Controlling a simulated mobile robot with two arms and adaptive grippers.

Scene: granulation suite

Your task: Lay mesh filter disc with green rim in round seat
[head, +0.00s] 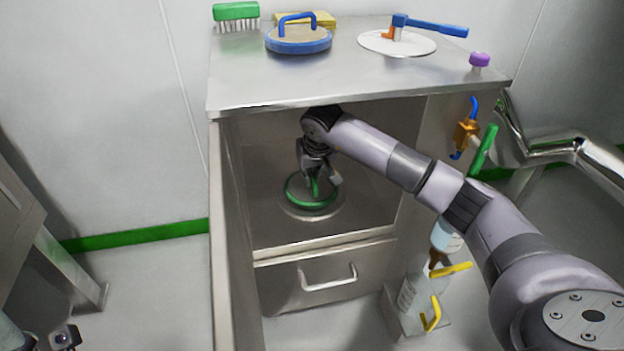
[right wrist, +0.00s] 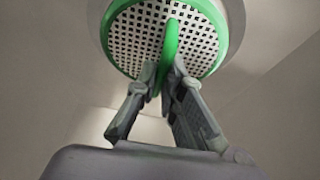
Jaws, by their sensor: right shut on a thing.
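The mesh filter disc with green rim (head: 292,196) is inside the cabinet opening, over the round seat (head: 314,214). In the right wrist view the disc (right wrist: 138,38) shows its perforated face and a green handle standing up from it. My right gripper (head: 320,184) is shut on that handle, and its fingertips (right wrist: 166,72) press it from both sides. The seat's pale ring (right wrist: 234,20) shows around the disc's edge. I cannot tell whether the disc touches the seat. My left gripper (head: 64,338) shows only partly at the bottom left corner.
The steel cabinet top (head: 350,75) overhangs the opening and holds a green brush (head: 236,12), a blue-rimmed disc (head: 298,40), a blue-handled tool (head: 435,27) and a purple knob (head: 479,60). A drawer (head: 320,285) is below. Bottles (head: 412,290) stand at the right.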

